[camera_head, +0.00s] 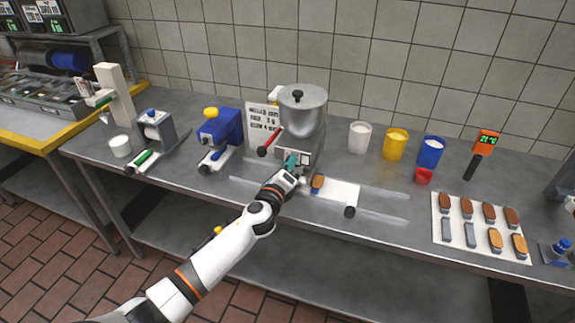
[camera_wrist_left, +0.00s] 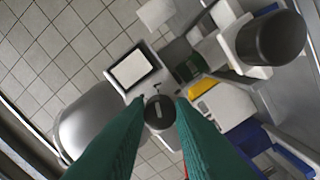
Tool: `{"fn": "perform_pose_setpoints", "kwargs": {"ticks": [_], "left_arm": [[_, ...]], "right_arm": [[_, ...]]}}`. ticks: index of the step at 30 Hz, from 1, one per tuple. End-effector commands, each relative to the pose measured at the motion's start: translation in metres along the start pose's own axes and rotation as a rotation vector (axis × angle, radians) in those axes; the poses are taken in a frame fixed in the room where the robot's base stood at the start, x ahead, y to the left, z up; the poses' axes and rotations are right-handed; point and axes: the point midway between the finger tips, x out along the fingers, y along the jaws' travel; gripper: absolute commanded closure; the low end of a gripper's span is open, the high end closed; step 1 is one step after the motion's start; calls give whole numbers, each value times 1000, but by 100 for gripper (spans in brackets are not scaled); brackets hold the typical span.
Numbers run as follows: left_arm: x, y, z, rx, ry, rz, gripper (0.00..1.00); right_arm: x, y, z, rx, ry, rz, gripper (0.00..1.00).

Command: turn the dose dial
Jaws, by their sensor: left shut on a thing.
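The dosing machine has a round steel hopper (camera_head: 302,108) and stands at the back middle of the counter in the head view. In the left wrist view the dose dial (camera_wrist_left: 158,112) is a dark round knob with a pale mark on its face. My left gripper (camera_head: 291,161), with teal fingers, is at the machine's front, and its fingers (camera_wrist_left: 160,118) are shut on the dial from both sides. In the head view the gripper hides the dial. My right gripper cannot be made out.
A sandwich piece (camera_head: 317,182) lies by a white slide plate (camera_head: 340,192) just right of my gripper.

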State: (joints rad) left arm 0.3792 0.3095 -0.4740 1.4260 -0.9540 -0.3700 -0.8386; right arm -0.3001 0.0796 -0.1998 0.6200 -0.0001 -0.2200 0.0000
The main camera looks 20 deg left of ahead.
Motion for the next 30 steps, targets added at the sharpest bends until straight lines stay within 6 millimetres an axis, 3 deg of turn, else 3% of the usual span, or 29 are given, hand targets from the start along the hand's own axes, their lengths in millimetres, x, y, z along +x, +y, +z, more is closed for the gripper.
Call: {"fn": "perform_pose_setpoints", "kwargs": {"ticks": [22, 23, 24, 27, 30], "left_arm": [[0, -2, 1, 93, -2, -2, 100], [0, -2, 1, 93, -2, -2, 77], [0, -2, 1, 93, -2, -2, 70], [0, -1, 1, 92, -2, -2, 57], [0, -1, 1, 91, -1, -1, 57]], "right_arm": [[-2, 0, 0, 0, 0, 0, 50], [-2, 0, 0, 0, 0, 0, 50], [-2, 0, 0, 0, 0, 0, 50], [-2, 0, 0, 0, 0, 0, 50], [-2, 0, 0, 0, 0, 0, 50]]}}
